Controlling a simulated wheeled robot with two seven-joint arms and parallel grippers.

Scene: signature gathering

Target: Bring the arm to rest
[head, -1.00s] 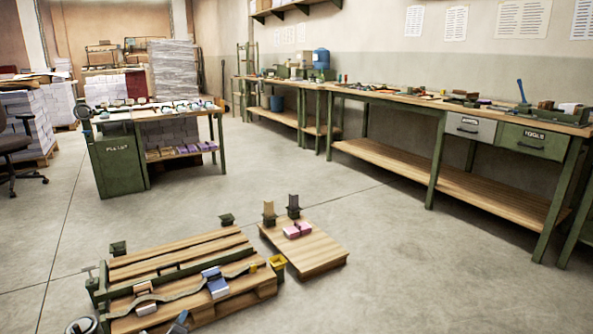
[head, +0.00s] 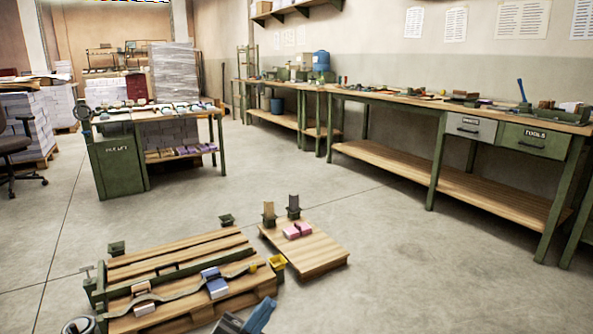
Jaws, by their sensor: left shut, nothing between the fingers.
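My left gripper (head: 251,317) shows at the bottom edge of the head view, in front of the low slatted wooden stand (head: 190,315). It is shut and empty, and its lower part is cut off by the frame. A blue-and-white block (head: 214,284) and a brown-and-white block (head: 143,299) sit on the stand, with a grey wavy strip (head: 180,295) running along it. My right gripper is not in view.
A green workbench (head: 400,95) lines the right wall. The grey floor (head: 420,270) at right is clear.

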